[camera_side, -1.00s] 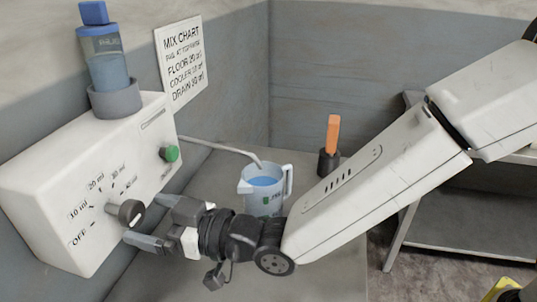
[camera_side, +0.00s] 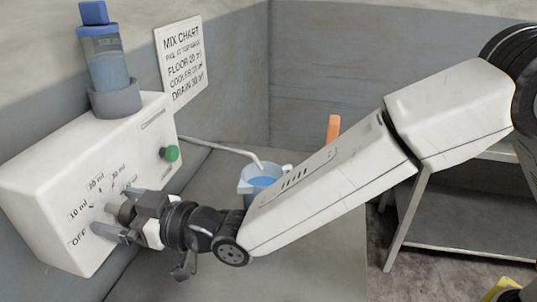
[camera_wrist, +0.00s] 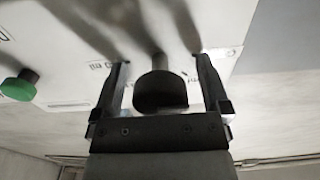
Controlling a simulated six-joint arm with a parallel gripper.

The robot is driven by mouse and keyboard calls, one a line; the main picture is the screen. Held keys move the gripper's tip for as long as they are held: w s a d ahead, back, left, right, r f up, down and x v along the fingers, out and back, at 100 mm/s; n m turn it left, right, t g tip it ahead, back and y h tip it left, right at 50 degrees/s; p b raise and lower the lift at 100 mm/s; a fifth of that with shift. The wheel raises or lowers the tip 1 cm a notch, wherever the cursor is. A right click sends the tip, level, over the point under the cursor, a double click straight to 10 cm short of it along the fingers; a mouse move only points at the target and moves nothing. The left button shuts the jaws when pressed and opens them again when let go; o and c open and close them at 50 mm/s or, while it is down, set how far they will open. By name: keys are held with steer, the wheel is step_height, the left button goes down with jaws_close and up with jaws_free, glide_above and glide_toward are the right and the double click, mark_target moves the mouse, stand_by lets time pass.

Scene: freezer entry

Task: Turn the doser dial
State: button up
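The white doser box (camera_side: 60,190) stands at the left with dose marks from OFF up through several ml values on its face. Its dark dial (camera_side: 126,212) shows in the side view, partly hidden by my gripper (camera_side: 124,217). In the wrist view the dial (camera_wrist: 160,92) sits between the two fingers of my gripper (camera_wrist: 160,80), with a gap visible on each side. My gripper is open around the dial. Where the dial's pointer stands is hidden.
A green button (camera_side: 171,154) is on the box's face, also in the wrist view (camera_wrist: 19,86). A bottle of blue liquid (camera_side: 106,62) stands on top. A jug (camera_side: 252,178) sits under the spout, partly behind my arm. A mix chart (camera_side: 181,64) hangs behind.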

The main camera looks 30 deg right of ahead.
steer(key=c, duration=1.2)
steer(key=shift+c, duration=0.2)
steer(key=shift+m, duration=0.5)
steer(key=m, duration=1.9)
steer(key=shift+m, duration=0.3)
steer(key=m, duration=0.6)
